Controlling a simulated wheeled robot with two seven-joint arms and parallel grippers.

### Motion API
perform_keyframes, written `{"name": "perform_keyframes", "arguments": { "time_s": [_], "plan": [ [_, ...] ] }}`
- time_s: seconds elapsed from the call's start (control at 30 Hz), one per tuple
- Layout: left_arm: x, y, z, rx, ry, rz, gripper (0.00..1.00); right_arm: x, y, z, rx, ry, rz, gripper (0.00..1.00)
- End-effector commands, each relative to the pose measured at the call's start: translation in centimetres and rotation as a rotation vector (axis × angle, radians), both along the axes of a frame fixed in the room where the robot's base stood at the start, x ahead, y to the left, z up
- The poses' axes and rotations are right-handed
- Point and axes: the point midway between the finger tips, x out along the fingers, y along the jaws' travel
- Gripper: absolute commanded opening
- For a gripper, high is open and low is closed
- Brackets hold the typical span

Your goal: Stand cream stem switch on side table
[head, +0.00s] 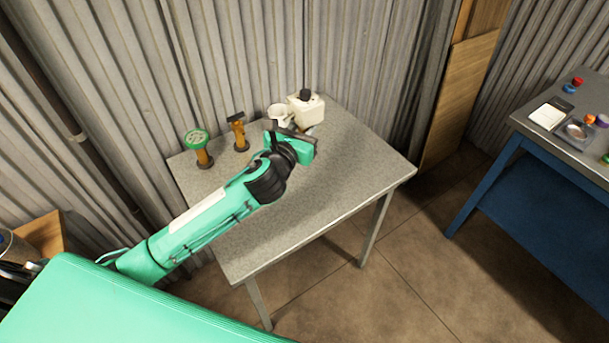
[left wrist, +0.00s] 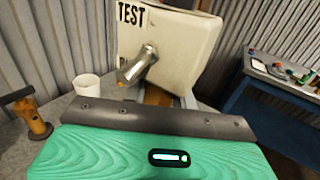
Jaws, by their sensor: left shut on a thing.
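The cream stem switch (head: 306,109) is a cream box with a black knob on top, at the back of the grey side table (head: 345,175). In the left wrist view the switch (left wrist: 182,45) shows a "TEST" label, a silver lever and part of an orange-brown stem below. My left gripper (head: 307,137) is shut on the switch, low at its stem; the fingertips are mostly hidden. The box looks slightly tilted in the left wrist view. The stem's lower end is hidden, so I cannot tell whether it touches the tabletop. My right gripper is not in view.
A green round-topped stem piece (head: 198,145) and a black-topped one (head: 238,132) stand at the table's back left. A white cup-like piece (head: 279,116) is left of the switch. Corrugated wall is behind. The table's front is clear. A blue bench (head: 540,140) stands right.

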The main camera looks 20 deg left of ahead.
Motion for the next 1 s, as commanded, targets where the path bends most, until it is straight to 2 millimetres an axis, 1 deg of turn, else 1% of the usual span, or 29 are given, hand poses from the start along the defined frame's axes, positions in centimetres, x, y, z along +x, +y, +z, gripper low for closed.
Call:
{"name": "perform_keyframes", "arguments": {
  "time_s": [0.03,0.1,0.23,0.4,0.5,0.57,0.67,0.9,1.0],
  "plan": [
    [-0.1,0.0,-1.7,-0.003,0.006,0.001,0.00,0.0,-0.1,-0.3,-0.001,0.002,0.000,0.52],
    [-0.1,0.0,-3.6,-0.004,0.007,0.002,0.00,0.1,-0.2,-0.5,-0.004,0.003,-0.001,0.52],
    [-0.1,-0.1,-7.1,-0.004,0.005,0.001,0.00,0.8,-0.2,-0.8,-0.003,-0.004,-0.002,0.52],
    [-0.1,-0.1,-11.2,-0.005,0.003,0.002,0.00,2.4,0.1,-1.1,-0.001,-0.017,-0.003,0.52],
    [0.0,-0.1,-12.7,-0.004,0.001,0.001,0.00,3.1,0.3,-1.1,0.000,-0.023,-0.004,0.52],
    [0.0,0.0,-13.1,-0.002,-0.002,0.001,0.00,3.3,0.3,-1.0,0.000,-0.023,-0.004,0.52],
    [0.0,-0.1,-13.7,-0.002,-0.002,0.000,0.00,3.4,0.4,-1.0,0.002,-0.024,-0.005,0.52],
    [0.0,-0.1,-16.8,-0.003,0.000,0.001,0.00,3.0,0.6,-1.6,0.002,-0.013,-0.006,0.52],
    [0.0,0.0,-17.3,-0.001,-0.002,0.000,0.00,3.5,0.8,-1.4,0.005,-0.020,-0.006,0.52]
  ]
}}
